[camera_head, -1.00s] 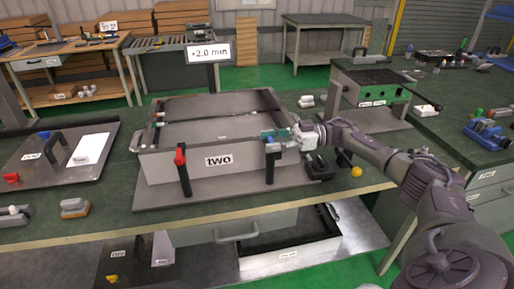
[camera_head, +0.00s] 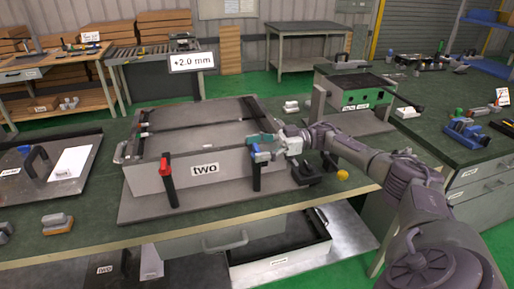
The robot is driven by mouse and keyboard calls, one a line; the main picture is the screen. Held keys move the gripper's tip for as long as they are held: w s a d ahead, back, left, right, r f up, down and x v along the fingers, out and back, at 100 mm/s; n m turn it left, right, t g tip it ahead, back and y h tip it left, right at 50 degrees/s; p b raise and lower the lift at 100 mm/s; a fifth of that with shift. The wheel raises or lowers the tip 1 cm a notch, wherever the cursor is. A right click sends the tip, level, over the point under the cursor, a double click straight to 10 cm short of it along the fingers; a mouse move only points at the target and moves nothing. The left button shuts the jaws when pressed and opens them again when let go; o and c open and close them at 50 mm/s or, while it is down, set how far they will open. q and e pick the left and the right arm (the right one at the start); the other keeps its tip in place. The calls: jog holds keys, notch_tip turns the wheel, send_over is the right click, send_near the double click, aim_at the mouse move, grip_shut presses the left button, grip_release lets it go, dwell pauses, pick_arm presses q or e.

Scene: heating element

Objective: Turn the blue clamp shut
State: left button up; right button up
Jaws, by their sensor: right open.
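The grey box fixture labelled "two" (camera_head: 145,181) stands on a plate on the green workbench. The blue clamp (camera_head: 256,176) is at the right of its front wall, a dark upright post with a bit of blue near its top. My right gripper (camera_head: 262,146) comes in from the right, with its teal fingertips at the top of this clamp. Its jaws are open around or beside the blue part; I cannot tell which, or whether they touch. The gripper partly hides the clamp's top. A red-topped clamp (camera_head: 167,183) stands at the left of the same wall. My left gripper is out of view.
A black object with a yellow knob (camera_head: 342,175) lies just right of the box, below my right arm. A green-fronted unit (camera_head: 360,98) stands behind. A panel with a black handle (camera_head: 50,175) lies at left.

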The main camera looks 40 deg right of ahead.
jog(key=shift+d, duration=0.1)
jog(key=v, duration=1.2)
